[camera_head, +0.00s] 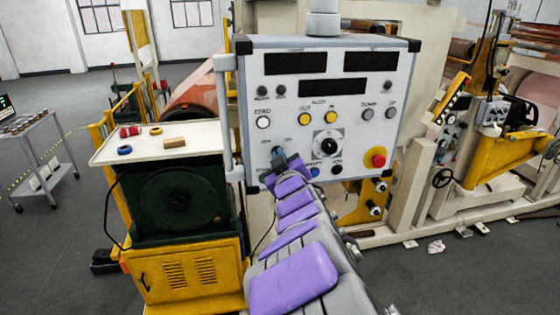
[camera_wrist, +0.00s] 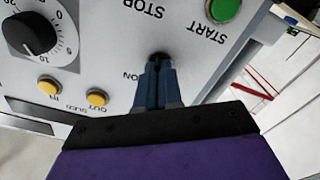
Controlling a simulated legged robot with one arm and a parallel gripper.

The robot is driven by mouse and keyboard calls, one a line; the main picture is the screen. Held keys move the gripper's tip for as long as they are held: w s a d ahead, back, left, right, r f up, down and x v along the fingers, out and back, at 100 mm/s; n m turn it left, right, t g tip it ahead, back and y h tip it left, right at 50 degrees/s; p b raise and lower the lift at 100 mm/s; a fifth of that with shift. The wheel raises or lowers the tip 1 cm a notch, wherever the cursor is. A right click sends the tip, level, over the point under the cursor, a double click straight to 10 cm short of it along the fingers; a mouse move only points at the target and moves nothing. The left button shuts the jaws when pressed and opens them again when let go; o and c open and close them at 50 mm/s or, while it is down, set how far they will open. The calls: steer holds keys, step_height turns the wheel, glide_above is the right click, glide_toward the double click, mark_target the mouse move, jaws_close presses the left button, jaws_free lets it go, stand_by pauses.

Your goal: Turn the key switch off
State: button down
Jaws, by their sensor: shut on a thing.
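A light grey control panel (camera_head: 300,110) faces me in the head view. The key switch sits at its lower left, with small labels beside it, and is mostly covered there by my gripper (camera_head: 279,156). In the wrist view, which is upside down, the dark key switch (camera_wrist: 158,57) shows just beyond the tips of my blue gripper fingers (camera_wrist: 157,72). The fingers are close together and shut on it. An "ON" label lies beside it in the wrist view. The exact angle of the key cannot be told.
A green START button (camera_wrist: 224,10) is close to the fingers. A black dial (camera_head: 326,144), a red emergency button (camera_head: 375,157) and yellow buttons (camera_head: 304,117) share the panel. A table (camera_head: 155,138) with small items stands left.

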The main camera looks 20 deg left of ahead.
steer(key=shift+f, duration=0.25)
steer(key=c, duration=1.3)
jaws_free()
steer(key=shift+a+r, duration=0.15)
steer(key=shift+a, duration=0.05)
steer(key=shift+w+d, duration=0.1)
